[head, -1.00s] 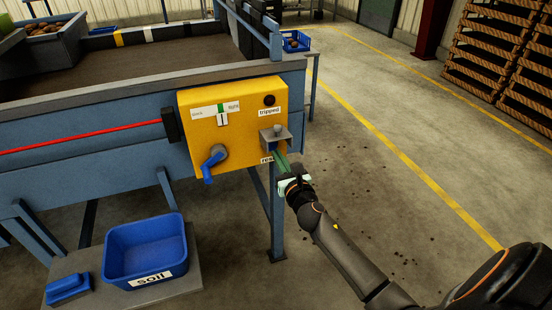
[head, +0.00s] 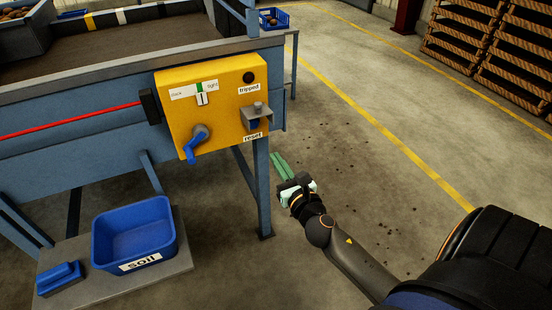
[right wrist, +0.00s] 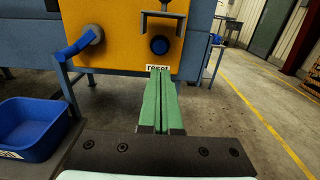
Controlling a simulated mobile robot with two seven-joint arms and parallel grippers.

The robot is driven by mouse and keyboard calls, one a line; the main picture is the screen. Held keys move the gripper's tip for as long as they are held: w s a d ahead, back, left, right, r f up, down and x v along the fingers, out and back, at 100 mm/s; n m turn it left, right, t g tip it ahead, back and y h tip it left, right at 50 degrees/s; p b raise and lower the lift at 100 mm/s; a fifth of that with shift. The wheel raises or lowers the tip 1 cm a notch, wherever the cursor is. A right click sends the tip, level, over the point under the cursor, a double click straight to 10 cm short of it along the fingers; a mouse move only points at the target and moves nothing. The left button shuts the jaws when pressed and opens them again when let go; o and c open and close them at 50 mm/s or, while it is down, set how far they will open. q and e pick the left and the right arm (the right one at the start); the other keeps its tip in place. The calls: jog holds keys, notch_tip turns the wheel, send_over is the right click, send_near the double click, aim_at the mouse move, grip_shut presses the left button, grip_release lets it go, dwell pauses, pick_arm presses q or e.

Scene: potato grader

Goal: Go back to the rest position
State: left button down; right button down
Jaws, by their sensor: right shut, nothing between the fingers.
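My right gripper (head: 281,165) has green fingers and is shut with nothing between them. In the head view it is in free air to the lower right of the yellow control box (head: 212,105), apart from it. In the right wrist view the shut fingers (right wrist: 162,95) point towards the box, below the reset label (right wrist: 158,67) and the blue button (right wrist: 159,45). My left gripper is in neither view.
The box hangs on the blue grader frame (head: 70,160), with a blue-handled switch (head: 194,145) and a metal guard over the button. A blue soil bin (head: 133,235) and a blue brush-like block (head: 58,279) stand on a low platform.

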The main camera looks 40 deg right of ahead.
dwell(0.4)
